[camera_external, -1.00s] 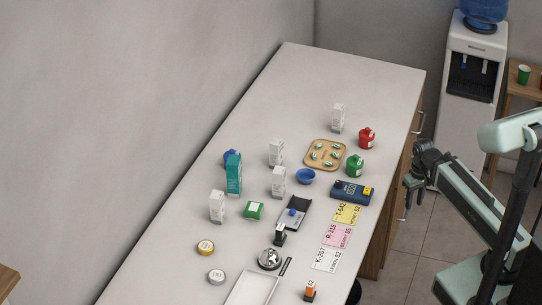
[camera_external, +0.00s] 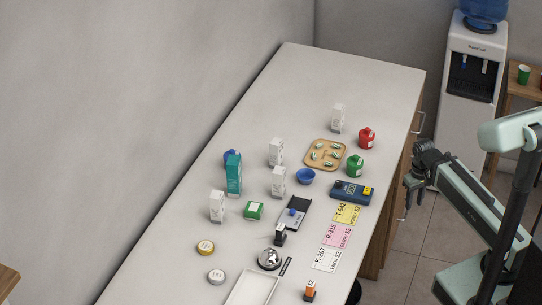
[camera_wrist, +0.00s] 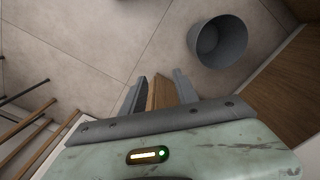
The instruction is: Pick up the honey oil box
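Several small upright white boxes stand on the counter: one at the back (camera_external: 338,118), two near the middle (camera_external: 276,152) (camera_external: 279,182), and one at the left (camera_external: 217,206). Their print is too small to read, so I cannot tell which is the honey oil box. A yellow card (camera_external: 347,213) appears to read T-642, honey, $2. My gripper (camera_external: 412,187) is off the counter's right side, apart from all the boxes. In the wrist view its fingers (camera_wrist: 159,90) are spread, with nothing held, above the floor.
The counter's far end (camera_external: 310,75) is clear. A grey bin (camera_wrist: 220,43) stands on the floor.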

